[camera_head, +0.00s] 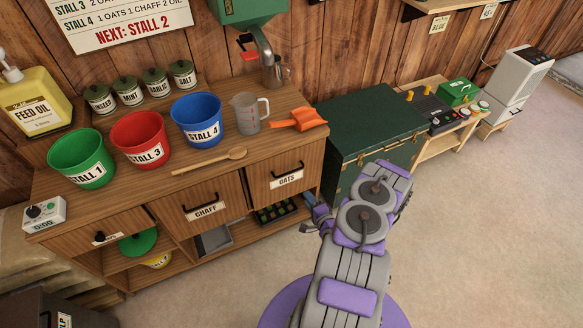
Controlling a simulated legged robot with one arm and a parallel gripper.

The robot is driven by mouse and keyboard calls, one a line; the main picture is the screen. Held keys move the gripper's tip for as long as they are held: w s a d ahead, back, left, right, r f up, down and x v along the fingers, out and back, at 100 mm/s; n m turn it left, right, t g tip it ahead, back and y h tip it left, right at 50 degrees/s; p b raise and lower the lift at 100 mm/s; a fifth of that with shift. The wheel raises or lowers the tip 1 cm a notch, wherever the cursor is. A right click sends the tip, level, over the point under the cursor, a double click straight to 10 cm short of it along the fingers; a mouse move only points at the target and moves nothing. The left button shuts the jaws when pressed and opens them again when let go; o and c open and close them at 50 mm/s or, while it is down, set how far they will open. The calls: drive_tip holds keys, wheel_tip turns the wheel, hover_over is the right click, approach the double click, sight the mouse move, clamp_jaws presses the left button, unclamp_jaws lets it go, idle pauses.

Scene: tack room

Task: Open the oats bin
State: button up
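The oats bin (265,190) is a wooden front with a dark handle and a white OATS label, at the right end of the wooden counter unit. It looks shut, its face roughly level with the unit. My purple and grey arm reaches up from the bottom of the picture, to the right of the bin. What shows of my gripper (313,212) is small, just right of and below the oats bin, apart from its handle as far as I can see. The arm hides much of it, so whether its fingers are open or shut is unclear.
The chaff bin (190,208) is beside the oats bin. The countertop (120,190) holds green (82,158), red (141,139) and blue (197,119) buckets, a wooden spoon (210,160), a jug (246,113) and an orange scoop (298,119). A green chest (365,125) stands close right. The right floor is clear.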

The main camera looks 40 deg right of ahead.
drive_tip(key=b+x, duration=0.4)
drive_tip(key=x, duration=1.3)
drive_tip(key=shift+w+d, duration=0.15)
drive_tip(key=shift+d, duration=0.25)
drive_tip(key=shift+f, duration=0.1)
drive_tip(key=shift+c, duration=0.4)
drive_tip(key=shift+a, duration=0.1)
clamp_jaws()
drive_tip(key=shift+f, duration=0.1)
